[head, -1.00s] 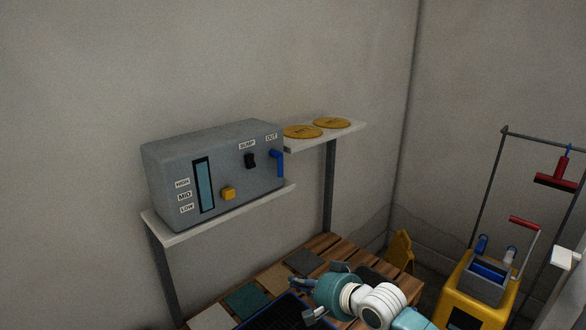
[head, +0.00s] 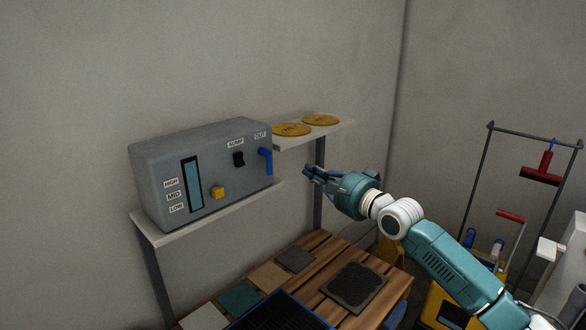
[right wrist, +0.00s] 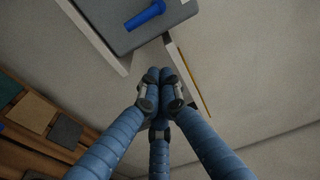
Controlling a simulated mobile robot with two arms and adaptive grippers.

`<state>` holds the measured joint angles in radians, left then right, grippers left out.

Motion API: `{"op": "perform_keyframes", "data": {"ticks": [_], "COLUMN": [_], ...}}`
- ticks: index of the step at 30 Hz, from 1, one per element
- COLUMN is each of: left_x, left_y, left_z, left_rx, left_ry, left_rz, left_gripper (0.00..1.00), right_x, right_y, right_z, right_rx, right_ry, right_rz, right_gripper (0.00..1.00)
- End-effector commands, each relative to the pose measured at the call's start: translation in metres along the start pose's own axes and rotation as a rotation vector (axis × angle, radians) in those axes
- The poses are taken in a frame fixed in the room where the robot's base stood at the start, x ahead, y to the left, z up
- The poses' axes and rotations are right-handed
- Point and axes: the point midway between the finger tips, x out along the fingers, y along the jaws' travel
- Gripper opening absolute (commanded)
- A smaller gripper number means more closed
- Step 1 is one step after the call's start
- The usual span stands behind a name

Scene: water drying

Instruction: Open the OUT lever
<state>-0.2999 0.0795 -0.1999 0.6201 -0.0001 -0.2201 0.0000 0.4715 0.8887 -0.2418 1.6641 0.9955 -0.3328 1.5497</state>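The OUT lever is a blue lever (head: 268,163) on the right end of the grey box (head: 200,172), under the OUT label (head: 260,135). Its handle hangs down in the head view. In the right wrist view the blue lever (right wrist: 145,15) shows near the top, on the box's grey side. My right gripper (head: 308,174) is to the right of the lever and slightly lower in the picture, apart from it. Its blue fingers (right wrist: 159,90) are drawn together with nothing between them. My left gripper is not in view.
The box stands on a white shelf (head: 150,236). It also carries a black SUMP knob (head: 239,159) and a yellow knob (head: 217,192). A higher shelf (head: 345,127) with two yellow discs is just behind the gripper. A wooden table (head: 316,255) with mats lies below.

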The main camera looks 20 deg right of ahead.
Motion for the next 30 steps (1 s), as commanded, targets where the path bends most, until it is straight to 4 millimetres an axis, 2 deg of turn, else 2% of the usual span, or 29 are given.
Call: {"op": "perform_keyframes", "data": {"ticks": [12, 20, 24, 30], "left_x": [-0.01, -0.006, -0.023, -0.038], "left_y": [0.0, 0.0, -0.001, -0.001], "left_z": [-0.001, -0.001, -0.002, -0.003], "left_rx": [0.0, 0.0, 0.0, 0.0], "left_ry": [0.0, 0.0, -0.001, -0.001], "left_rz": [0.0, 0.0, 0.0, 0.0], "left_gripper": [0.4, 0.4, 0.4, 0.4], "right_x": [0.066, 0.097, 0.093, 0.087], "right_y": [-0.002, -0.001, -0.003, -0.003], "right_z": [0.001, 0.001, 0.014, 0.029], "right_rx": [0.0, -0.001, -0.001, 0.0], "right_ry": [0.0, 0.0, -0.006, -0.004], "right_rz": [-0.002, -0.001, 0.003, 0.0], "right_gripper": [0.0, 0.0, 0.0, 0.0]}}
